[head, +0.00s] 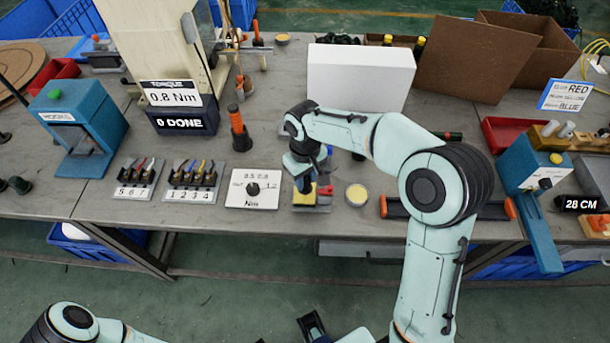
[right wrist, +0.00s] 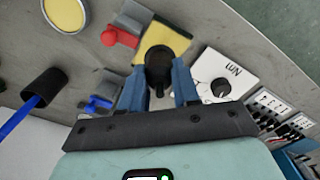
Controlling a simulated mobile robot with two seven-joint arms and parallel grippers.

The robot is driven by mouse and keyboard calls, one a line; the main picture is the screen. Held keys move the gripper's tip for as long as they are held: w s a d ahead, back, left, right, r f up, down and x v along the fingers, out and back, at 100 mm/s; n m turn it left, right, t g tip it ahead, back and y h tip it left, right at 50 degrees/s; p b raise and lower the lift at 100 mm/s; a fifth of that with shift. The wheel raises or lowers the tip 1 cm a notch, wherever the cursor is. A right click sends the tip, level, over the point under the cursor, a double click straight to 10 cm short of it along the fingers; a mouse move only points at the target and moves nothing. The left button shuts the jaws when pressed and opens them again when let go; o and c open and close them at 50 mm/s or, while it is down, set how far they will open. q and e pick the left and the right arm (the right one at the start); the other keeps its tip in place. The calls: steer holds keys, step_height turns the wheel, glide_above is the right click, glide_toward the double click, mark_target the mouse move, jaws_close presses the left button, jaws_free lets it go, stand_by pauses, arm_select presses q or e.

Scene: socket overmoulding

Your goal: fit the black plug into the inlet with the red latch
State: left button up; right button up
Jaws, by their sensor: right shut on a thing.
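My right gripper (head: 305,186) points down over a yellow pad (head: 303,197) near the front edge of the bench. In the right wrist view its two blue fingers (right wrist: 158,88) are shut on the black plug (right wrist: 158,62). The plug is in front of the yellow pad (right wrist: 152,36); I cannot tell whether it touches it. The inlet with the red latch (right wrist: 120,38) sits beside the pad, apart from the plug. Its red part shows in the head view (head: 325,190), right of the gripper.
A grey block with a blue latch (right wrist: 97,105) lies near the red-latch inlet. A white dial box (head: 252,189) stands left of the pad, and a round yellow-topped tin (head: 356,195) right of it. A white box (head: 360,77) stands behind my right arm.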

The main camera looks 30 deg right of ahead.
mark_target(305, 179)
steer(key=shift+f+b, duration=0.6)
steer(key=shift+f, duration=0.5)
steer(key=o, duration=1.1)
step_height(305, 179, up, 14)
steer(key=shift+f+p, duration=0.25)
steer(key=shift+p, duration=0.8)
